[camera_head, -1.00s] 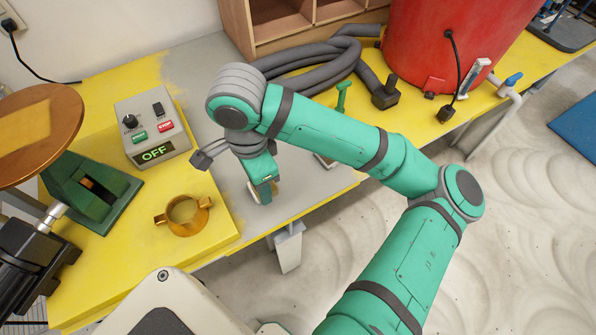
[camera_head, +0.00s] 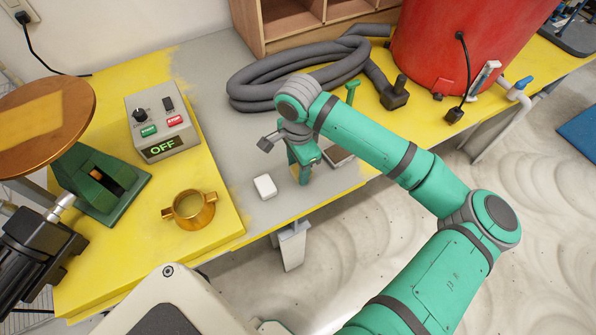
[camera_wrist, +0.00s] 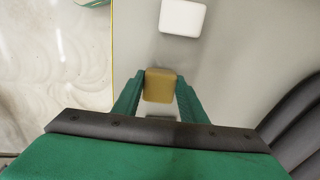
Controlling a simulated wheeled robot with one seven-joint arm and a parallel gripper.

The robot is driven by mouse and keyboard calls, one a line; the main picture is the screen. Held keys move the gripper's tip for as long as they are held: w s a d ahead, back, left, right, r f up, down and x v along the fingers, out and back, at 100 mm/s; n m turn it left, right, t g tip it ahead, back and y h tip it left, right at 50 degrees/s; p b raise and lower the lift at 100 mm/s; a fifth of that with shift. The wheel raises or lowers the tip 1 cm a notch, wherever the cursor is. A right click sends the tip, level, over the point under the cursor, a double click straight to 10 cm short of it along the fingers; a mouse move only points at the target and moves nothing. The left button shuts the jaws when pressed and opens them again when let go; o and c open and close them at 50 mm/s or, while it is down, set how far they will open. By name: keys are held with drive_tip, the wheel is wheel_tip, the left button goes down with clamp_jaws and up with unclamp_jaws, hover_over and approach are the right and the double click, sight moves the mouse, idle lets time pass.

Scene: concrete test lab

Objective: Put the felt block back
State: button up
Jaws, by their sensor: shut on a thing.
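A tan block (camera_wrist: 160,85) is between the two green fingers of my gripper (camera_wrist: 158,92) in the wrist view, and the fingers are shut on it. In the head view, the tan block (camera_head: 296,173) shows only as a small patch at my gripper (camera_head: 301,176), low over the grey part of the bench; I cannot tell whether it touches the surface. A white block (camera_head: 265,187) lies on the grey surface just left of my gripper. It also shows in the wrist view (camera_wrist: 183,17), apart from the fingers. I cannot tell from the texture which block is felt.
A control box (camera_head: 161,124) reading OFF and a brass ring (camera_head: 190,210) stand on the yellow area to the left. A coiled grey hose (camera_head: 285,80) and a red drum (camera_head: 455,40) are behind. A small flat tray-like thing (camera_head: 341,157) is right of my gripper.

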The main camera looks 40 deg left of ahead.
sight(297, 170)
drive_tip(key=shift+f, duration=1.1)
drive_tip(key=shift+f, duration=0.2)
drive_tip(key=o, duration=1.1)
drive_tip(key=shift+r, duration=0.1)
wheel_tip(297, 170, up, 12)
drive_tip(key=shift+r, duration=0.15)
drive_tip(key=shift+s, duration=0.15)
